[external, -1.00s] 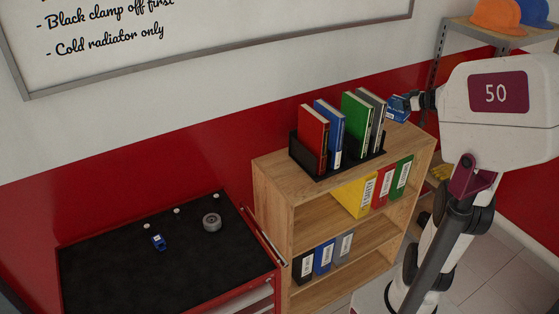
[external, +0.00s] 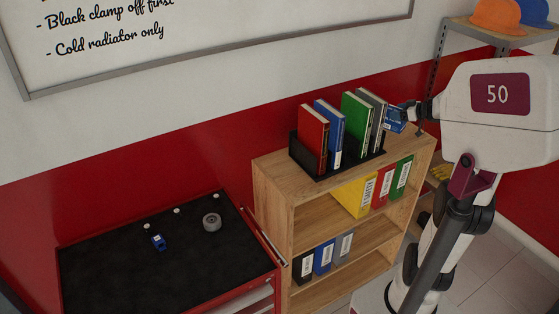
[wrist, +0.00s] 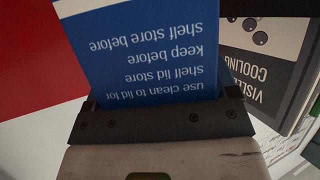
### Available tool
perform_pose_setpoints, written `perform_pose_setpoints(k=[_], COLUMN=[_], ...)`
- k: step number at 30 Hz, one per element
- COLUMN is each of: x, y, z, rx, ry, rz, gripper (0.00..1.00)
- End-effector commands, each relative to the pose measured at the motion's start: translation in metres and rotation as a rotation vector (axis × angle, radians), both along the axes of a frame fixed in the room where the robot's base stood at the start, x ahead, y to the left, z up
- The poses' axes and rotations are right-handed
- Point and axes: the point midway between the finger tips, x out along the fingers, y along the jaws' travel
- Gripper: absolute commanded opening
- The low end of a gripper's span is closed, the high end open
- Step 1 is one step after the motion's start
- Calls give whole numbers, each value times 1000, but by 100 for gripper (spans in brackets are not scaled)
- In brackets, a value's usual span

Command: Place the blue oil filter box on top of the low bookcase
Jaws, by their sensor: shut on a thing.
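The blue oil filter box (external: 396,118) is in my gripper (external: 414,106), over the right end of the low bookcase (external: 272,172). In the wrist view the blue box (wrist: 150,50), with white print, stands between the jaws of my gripper (wrist: 160,118), which is shut on it. The box is close to the right side of the grey book in the black book rack. I cannot tell whether its underside touches the bookcase top.
A black rack (external: 330,171) with red, blue, green and grey books takes up much of the bookcase top. Binders fill parts of the shelves below. A red tool cart (external: 100,262) stands at the left. A bare strip of top shows right of the rack.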

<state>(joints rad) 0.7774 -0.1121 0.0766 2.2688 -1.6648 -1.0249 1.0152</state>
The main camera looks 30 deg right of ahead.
Motion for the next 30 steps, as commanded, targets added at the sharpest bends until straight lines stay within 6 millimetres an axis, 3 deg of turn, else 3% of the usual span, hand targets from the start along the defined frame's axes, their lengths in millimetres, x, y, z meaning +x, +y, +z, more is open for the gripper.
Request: perform_pose_setpoints(k=[14,24,30], x=[0,0,0], y=[0,0,0], z=[-10,-41,-49], rx=[0,2,0], ry=[-1,1,0], rz=[0,-1,0], gripper=[46,46,46])
